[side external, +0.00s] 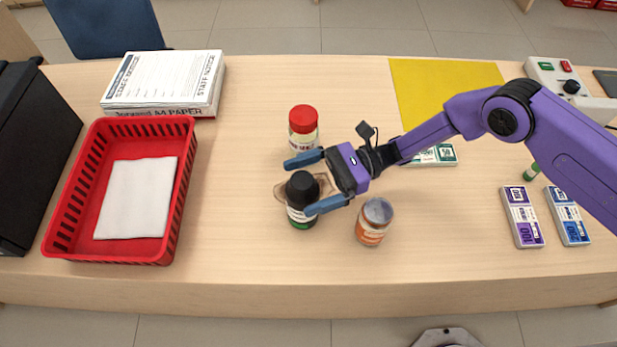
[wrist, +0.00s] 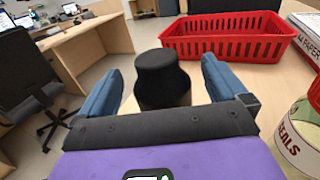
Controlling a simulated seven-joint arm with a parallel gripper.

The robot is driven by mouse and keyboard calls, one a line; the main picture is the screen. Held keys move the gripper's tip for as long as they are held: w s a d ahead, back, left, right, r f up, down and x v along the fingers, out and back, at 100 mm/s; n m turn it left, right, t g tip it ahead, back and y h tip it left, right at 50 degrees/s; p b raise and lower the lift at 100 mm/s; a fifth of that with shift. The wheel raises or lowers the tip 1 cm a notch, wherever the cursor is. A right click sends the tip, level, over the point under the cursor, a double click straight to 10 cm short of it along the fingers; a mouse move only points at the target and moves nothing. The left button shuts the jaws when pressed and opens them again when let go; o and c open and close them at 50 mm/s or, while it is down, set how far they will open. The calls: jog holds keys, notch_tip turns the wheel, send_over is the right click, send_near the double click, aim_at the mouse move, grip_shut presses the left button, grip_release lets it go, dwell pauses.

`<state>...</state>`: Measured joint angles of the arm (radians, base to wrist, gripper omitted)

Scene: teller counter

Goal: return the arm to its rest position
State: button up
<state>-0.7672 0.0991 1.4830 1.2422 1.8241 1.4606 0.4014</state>
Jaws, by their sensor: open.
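My gripper (side external: 317,180) is open, with its blue fingers on either side of a dark bottle with a black cap (side external: 301,190). In the wrist view the black-capped bottle (wrist: 163,78) stands between the open fingers (wrist: 160,85), with a gap showing on both sides. The bottle is upright on the counter (side external: 245,240). My purple arm reaches in from the right over the counter.
A red-lidded jar (side external: 303,125) stands close behind the gripper, and an orange-labelled jar (side external: 373,222) in front. A red basket (side external: 182,205) holding white paper, and a paper stack (side external: 205,85), are left. Banknote bundles (side external: 522,217) lie right. The counter's front middle is clear.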

jog(key=shift+r, duration=0.5)
dwell(0.3)
jog(key=shift+s+r+n, duration=0.1)
jog(key=shift+r+n, duration=0.2)
jog(key=shift+r, duration=0.05)
jog(key=s+d+r+n+g+h, duration=0.4)
jog(key=s+d+r+n+h, duration=0.65)
jog(key=d+r, duration=0.2)
jog(key=s+d+r+n+t+h, duration=0.1)
jog(key=d+n, duration=0.4)
jog(key=d, duration=0.7)
jog(key=s+d+r+n+t+h, duration=0.2)
jog(key=s+d+n+t, duration=0.2)
jog(key=d, duration=0.8)
jog(key=s+d+r+n+t+h, duration=0.1)
jog(key=d+n+t, duration=0.5)
jog(key=d, duration=0.6)
jog(key=shift+s+r+h, duration=0.3)
jog(key=shift+s+h, duration=0.55)
jog(key=shift+s, duration=0.35)
